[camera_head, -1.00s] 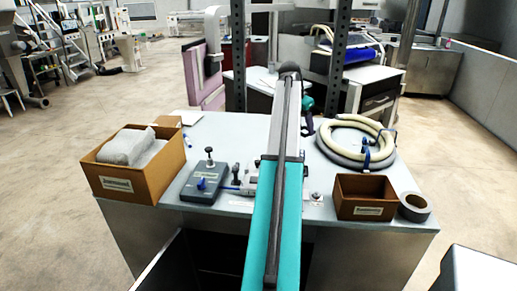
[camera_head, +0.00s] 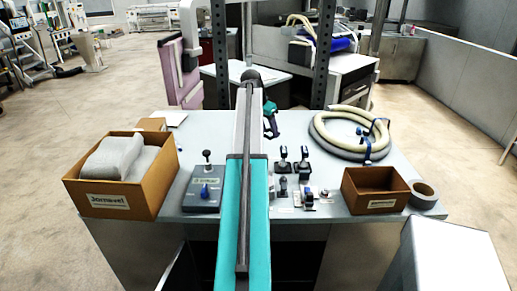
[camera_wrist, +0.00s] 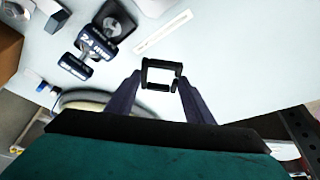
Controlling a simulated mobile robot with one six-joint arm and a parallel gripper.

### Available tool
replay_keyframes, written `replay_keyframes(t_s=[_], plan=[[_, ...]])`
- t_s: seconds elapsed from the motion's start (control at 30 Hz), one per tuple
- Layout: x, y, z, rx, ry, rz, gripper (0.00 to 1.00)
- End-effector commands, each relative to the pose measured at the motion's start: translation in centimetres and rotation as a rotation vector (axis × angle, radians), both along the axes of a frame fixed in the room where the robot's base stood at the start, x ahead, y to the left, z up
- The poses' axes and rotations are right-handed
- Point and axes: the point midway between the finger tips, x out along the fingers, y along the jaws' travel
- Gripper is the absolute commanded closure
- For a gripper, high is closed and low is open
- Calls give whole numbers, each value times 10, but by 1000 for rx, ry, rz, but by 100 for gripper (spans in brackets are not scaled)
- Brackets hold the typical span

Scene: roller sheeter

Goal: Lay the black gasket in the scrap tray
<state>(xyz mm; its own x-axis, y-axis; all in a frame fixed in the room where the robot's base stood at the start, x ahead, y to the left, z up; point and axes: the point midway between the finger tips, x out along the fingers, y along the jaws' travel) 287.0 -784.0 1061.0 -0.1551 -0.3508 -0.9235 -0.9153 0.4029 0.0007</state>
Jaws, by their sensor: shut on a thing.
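The black gasket (camera_wrist: 161,74), a small square frame, is between the dark fingertips of my gripper (camera_wrist: 160,86) in the wrist view. The jaws are shut on it, and it is held above the pale tabletop. In the head view my gripper (camera_head: 271,131) is small, over the middle of the table right of my arm; the gasket cannot be made out there. No container is clearly marked as the scrap tray. A small open brown box (camera_head: 375,202) stands at the right front, and a larger cardboard box (camera_head: 152,195) holding grey cloth stands at the left.
Several black clamps and small fittings (camera_head: 304,172) stand at mid-table. A grey box with a knob (camera_head: 203,200) is left of my arm. A coiled hose (camera_head: 322,138) and a tape roll (camera_head: 424,191) are at the right. The table's back left is mostly clear.

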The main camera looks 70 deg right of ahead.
Motion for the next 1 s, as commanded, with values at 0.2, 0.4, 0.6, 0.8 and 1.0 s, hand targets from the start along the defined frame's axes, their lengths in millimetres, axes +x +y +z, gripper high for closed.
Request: replay_keyframes(t_s=[0.2,0.4,0.6,0.8,1.0], plan=[[0,0,0,0,0,0,74],[-1,0,-6,0,0,0,74],[-1,1,-27,2,2,0,74],[-1,1,-52,1,0,0,74],[-1,0,-62,0,0,-1,74]])
